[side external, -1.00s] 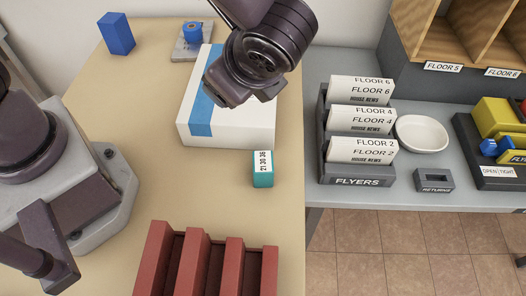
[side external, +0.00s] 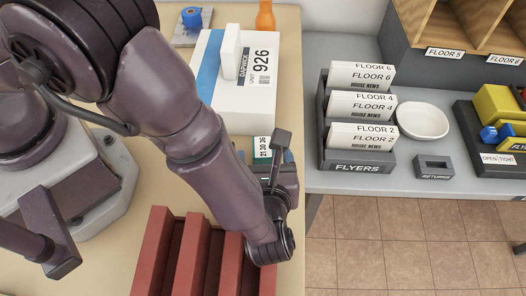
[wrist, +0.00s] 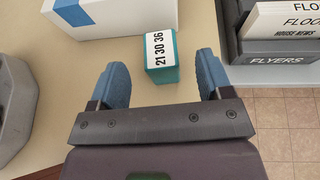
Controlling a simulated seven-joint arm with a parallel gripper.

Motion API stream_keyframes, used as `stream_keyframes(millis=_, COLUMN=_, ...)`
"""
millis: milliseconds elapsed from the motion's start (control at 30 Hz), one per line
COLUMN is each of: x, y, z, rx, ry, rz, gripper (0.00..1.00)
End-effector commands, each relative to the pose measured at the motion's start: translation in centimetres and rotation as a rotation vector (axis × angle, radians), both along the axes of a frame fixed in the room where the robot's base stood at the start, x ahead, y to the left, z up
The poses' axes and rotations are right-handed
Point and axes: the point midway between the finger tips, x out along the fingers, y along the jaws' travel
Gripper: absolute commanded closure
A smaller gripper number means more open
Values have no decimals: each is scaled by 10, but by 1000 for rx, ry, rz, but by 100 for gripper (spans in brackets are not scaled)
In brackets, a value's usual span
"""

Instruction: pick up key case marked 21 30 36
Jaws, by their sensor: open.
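The key case marked 21 30 36 (wrist: 161,58) is a small teal block with a white label. In the wrist view it stands on the tan table, just beyond and between the fingertips of my gripper (wrist: 164,78). The fingers are open, with a gap on both sides of the case, and nothing is held. In the side external view the key case (side external: 262,146) is partly hidden behind my gripper (side external: 277,150), which is close to it on the near side.
A white parcel with a blue stripe (side external: 205,78) and a 926 label lies just behind the case. A red slotted rack (side external: 158,252) is in front. The grey flyers holder (side external: 357,168) stands to the right on a grey counter.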

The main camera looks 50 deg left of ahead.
Motion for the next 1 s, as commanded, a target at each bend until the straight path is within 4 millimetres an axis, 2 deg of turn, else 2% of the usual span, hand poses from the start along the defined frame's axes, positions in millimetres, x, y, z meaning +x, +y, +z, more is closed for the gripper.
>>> stream_keyframes(millis=267, x=11, y=14, z=-7, rx=1, ry=1, rz=3, gripper=28)
stream_keyframes(millis=533, x=32, y=42, z=-22, rx=2, ry=1, rz=4, gripper=28)
stream_keyframes(millis=767, x=35, y=45, z=-24, rx=-1, ry=1, rz=0, gripper=28)
stream_keyframes(millis=800, x=35, y=45, z=-23, rx=-1, ry=1, rz=0, gripper=30)
stream_keyframes(millis=1000, x=35, y=45, z=-23, rx=-1, ry=1, rz=0, gripper=76)
